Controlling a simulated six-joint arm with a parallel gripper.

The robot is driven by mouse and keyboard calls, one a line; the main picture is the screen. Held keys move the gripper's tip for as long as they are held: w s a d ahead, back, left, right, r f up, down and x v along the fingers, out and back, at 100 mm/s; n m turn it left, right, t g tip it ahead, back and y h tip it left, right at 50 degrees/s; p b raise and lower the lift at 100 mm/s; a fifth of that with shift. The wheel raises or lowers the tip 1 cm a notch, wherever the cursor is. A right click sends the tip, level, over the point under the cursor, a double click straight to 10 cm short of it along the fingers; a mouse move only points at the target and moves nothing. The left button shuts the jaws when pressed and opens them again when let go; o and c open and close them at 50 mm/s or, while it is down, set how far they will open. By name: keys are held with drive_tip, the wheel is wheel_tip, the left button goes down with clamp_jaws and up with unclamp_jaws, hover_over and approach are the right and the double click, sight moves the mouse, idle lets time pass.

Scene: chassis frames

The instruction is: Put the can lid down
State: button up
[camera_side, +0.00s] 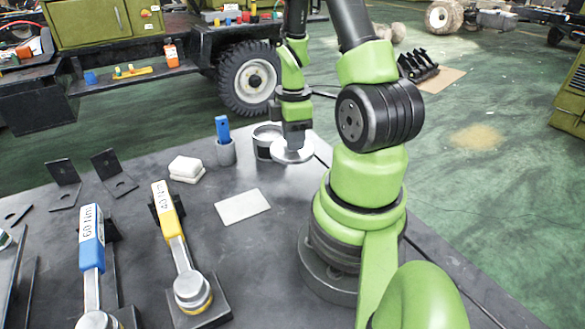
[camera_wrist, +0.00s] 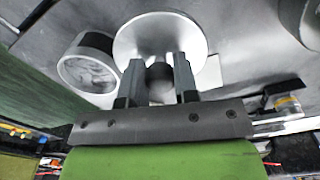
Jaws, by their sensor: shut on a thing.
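The can lid is a round, light grey disc (camera_side: 292,152) below my gripper, above the table's far edge in the side view. It also shows in the wrist view (camera_wrist: 160,33), with a dark knob between my fingers. My gripper (camera_wrist: 159,78) is shut on this knob. An open dark can (camera_side: 266,141) stands on the table just left of and behind the lid. In the wrist view the can (camera_wrist: 88,66) is at the left, its round mouth uncovered and grey inside. The lid is beside the can, not over its mouth. The side view does not show the lid's height clearly.
A grey cup with a blue-handled tool (camera_side: 225,150) stands left of the can. White pads (camera_side: 186,168) and a flat light plate (camera_side: 242,206) lie nearby. Blue and yellow torque wrenches (camera_side: 91,240) (camera_side: 168,215) and black brackets (camera_side: 115,173) occupy the left. Bare table surrounds the plate.

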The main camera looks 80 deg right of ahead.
sight(293, 176)
wheel_tip(293, 176, down, 7)
drive_tip(key=shift+f, duration=0.15)
idle(0.4)
drive_tip(key=shift+f, duration=0.2)
drive_tip(key=o, duration=0.9)
drive_tip(key=shift+r, duration=0.1)
